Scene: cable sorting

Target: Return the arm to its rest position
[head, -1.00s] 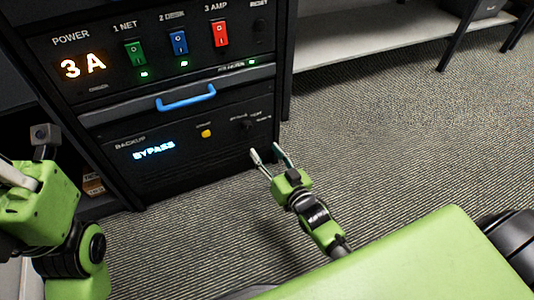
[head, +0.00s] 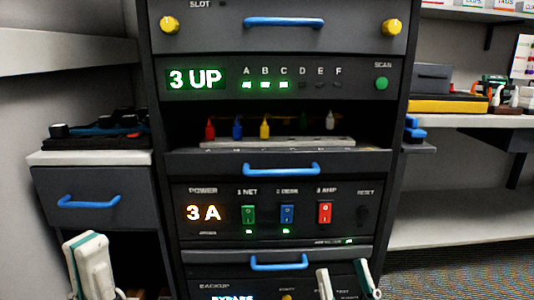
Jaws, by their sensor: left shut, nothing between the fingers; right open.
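My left gripper (head: 90,268) is at the lower left, in front of the left side drawer unit, with white fingers edged in teal. It is shut and empty. My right gripper (head: 346,283) is at the bottom edge, right of the middle, its two fingers apart and nothing between them. It shows in front of the lower right of the rack, over part of the backup panel (head: 215,285). The rest of both arms is out of view below.
The dark rack (head: 165,170) fills the middle, with blue-handled drawers, a "3 UP" panel (head: 225,78) and a "3 A" power panel (head: 225,228). Several coloured plugs stand in its open bay. A side drawer (head: 95,215) is left; a shelf (head: 480,120) with goods is right.

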